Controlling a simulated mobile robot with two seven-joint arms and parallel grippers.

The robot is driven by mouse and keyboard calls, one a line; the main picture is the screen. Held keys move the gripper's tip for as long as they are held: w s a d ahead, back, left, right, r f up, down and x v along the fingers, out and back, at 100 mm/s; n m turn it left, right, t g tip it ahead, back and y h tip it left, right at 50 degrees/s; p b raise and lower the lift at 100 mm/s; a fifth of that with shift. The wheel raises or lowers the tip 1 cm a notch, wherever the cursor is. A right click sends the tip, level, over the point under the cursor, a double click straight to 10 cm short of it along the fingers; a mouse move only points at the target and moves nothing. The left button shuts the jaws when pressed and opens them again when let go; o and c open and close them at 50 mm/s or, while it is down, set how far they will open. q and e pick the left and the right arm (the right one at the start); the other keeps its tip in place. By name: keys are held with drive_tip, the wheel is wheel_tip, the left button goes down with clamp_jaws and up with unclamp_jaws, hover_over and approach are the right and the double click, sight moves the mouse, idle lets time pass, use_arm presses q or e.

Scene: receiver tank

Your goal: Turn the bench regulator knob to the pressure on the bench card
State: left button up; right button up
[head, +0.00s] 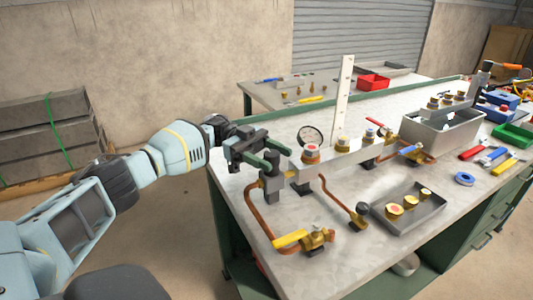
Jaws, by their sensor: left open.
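My left gripper (268,157) reaches in from the left over the near left corner of the bench (300,262). Its dark green fingers are apart. They are at the top of a dark grey upright fitting (274,188), which looks like the regulator; its knob is largely hidden by the fingers. I cannot tell whether they touch it. A round dial gauge (311,136) stands just behind and right, too small to read. No card with a readable pressure shows. My right gripper is out of view.
Copper pipe and a yellow-handled valve (291,239) lie in front of the fitting. A pale rail with brass fittings (312,153) runs right of the gripper. A tray of brass parts (408,209), a grey bin (441,130) and hand tools (492,157) stand further right.

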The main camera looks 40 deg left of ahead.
use_arm(q)
drive_tip(key=a+b, duration=0.2)
drive_tip(key=a, duration=0.5)
drive_tip(key=shift+a+b, duration=0.25)
drive_tip(key=shift+b, duration=0.05)
drive_tip(key=shift+w, duration=0.1)
drive_tip(key=shift+c, duration=0.2)
